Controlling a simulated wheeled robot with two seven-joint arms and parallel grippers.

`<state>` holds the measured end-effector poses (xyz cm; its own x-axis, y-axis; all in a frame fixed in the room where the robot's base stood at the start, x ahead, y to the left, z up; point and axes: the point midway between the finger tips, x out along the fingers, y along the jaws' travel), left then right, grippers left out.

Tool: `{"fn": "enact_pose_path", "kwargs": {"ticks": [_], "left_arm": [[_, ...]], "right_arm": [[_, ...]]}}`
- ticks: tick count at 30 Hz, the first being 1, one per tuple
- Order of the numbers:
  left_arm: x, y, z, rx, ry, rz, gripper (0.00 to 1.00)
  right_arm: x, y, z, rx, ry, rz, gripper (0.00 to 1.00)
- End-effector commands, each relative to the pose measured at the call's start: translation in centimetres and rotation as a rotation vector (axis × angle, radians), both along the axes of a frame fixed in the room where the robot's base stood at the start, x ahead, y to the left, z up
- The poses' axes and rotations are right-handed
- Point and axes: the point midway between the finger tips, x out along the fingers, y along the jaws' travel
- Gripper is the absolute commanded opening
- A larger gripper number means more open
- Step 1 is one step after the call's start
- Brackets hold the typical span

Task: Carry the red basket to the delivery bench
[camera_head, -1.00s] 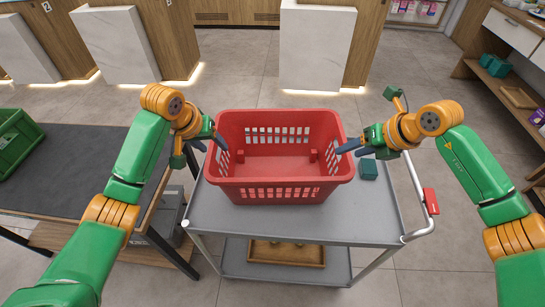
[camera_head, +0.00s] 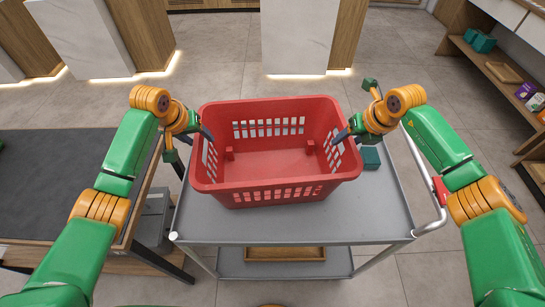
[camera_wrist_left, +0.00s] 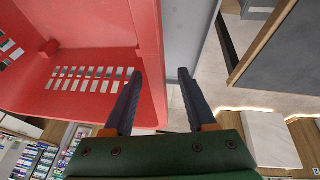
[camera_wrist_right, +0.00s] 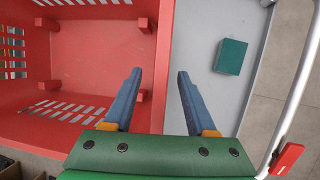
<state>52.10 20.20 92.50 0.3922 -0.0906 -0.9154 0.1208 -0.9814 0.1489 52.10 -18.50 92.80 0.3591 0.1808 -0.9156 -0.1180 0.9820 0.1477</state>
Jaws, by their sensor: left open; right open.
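The red basket (camera_head: 270,168) is empty and stands upright on the top of a grey cart (camera_head: 290,225). My left gripper (camera_head: 207,135) is open at the basket's left side; in the left wrist view the basket wall (camera_wrist_left: 150,70) lies between its fingers (camera_wrist_left: 158,75). My right gripper (camera_head: 346,137) is open at the basket's right side; in the right wrist view the basket's side wall (camera_wrist_right: 163,50) runs between its fingers (camera_wrist_right: 157,75). Neither gripper is closed on the wall. I cannot tell from the views which bench is the delivery bench.
A small teal box (camera_head: 370,158) lies on the cart right of the basket. The cart's handle (camera_head: 428,190) is at the right. A dark-topped table (camera_head: 60,175) stands close on the left. White counter fronts (camera_head: 312,35) stand beyond open floor. Shelves are at the far right.

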Motion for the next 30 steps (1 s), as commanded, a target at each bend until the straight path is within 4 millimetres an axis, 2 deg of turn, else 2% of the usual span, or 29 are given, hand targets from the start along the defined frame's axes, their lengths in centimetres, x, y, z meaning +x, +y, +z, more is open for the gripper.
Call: {"fn": "enact_pose_path", "kwargs": {"ticks": [6,14,20,21,30], "left_arm": [[0.7,-0.2,-1.5,-0.001,-0.001,0.0,0.57],[0.7,-0.2,-1.7,0.0,-0.001,-0.001,0.57],[0.7,-0.2,-1.6,0.0,-0.001,-0.001,0.05],[0.7,-0.2,-1.6,0.0,-0.001,-0.001,0.0],[0.7,-0.2,-1.6,0.001,-0.001,-0.001,0.0]], "right_arm": [[0.6,0.3,-1.6,0.0,0.0,0.001,0.57],[0.7,0.3,-1.7,0.0,-0.001,0.001,0.57],[0.7,0.3,-1.6,0.0,-0.001,0.001,0.05],[0.7,0.3,-1.6,0.0,-0.001,0.001,0.0],[0.7,0.3,-1.6,0.0,-0.001,0.001,0.0]]}}
